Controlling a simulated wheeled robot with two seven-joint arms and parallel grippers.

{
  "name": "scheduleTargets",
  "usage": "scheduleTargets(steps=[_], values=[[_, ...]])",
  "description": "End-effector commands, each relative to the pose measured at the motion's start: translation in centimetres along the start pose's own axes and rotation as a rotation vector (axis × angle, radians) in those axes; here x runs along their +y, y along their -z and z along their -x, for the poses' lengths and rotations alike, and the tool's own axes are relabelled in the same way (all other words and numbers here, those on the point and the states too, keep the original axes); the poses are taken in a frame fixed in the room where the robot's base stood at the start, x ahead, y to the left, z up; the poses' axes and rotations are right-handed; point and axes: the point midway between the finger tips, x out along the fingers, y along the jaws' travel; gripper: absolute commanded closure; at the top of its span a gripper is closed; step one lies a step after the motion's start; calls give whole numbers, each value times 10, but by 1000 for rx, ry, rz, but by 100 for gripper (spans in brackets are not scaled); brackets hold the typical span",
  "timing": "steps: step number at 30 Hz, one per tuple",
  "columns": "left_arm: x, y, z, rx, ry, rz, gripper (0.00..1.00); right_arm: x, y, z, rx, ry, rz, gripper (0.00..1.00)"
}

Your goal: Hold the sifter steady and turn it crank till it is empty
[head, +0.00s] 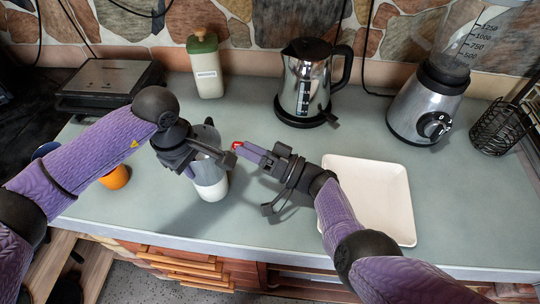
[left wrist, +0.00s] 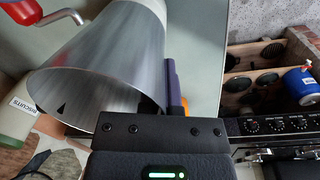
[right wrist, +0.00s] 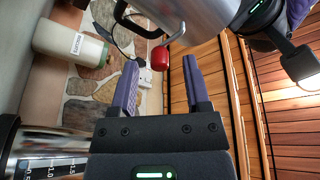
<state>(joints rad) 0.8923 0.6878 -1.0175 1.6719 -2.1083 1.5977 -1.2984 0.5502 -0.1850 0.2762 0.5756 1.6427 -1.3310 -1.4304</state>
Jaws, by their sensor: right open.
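The grey metal sifter (head: 207,171) stands upright in the middle left of the counter in the head view, with a white part (head: 212,191) beneath it. It fills much of the left wrist view (left wrist: 105,60). My left gripper (head: 197,150) is at the sifter's side and appears shut on it; its grip is partly hidden. The crank's red knob (head: 237,145) juts out toward my right gripper (head: 247,151). In the right wrist view the knob (right wrist: 158,57) lies between the tips of my open right gripper (right wrist: 160,80), with gaps on both sides.
An empty white tray (head: 375,195) lies right of my right gripper. A kettle (head: 305,80), a labelled bottle (head: 206,65) and a blender (head: 428,103) stand behind.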

Motion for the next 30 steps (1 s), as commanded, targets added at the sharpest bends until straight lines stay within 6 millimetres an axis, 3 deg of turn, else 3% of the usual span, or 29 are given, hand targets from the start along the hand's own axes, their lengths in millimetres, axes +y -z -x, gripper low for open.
scheduleTargets(steps=[6, 10, 15, 23, 26, 30], values=[[0, 0, 0, 0, -1, 0, 100, 0, -1, 62, -3, -4, 0, 39], [0, 0, 0, 0, -1, 0, 100, 0, 0, 85, -3, -4, 0, 39], [0, 0, 0, 0, -1, 0, 100, 0, 0, 94, -2, -1, 0, 39], [0, 0, 0, 0, 0, 0, 100, 0, 2, 92, 6, -5, 7, 39], [0, 0, 0, 0, -1, 0, 100, 2, 6, 95, -43, -31, -106, 39], [0, 0, 0, 0, -1, 0, 100, 2, 19, 98, -148, -135, -451, 39]])
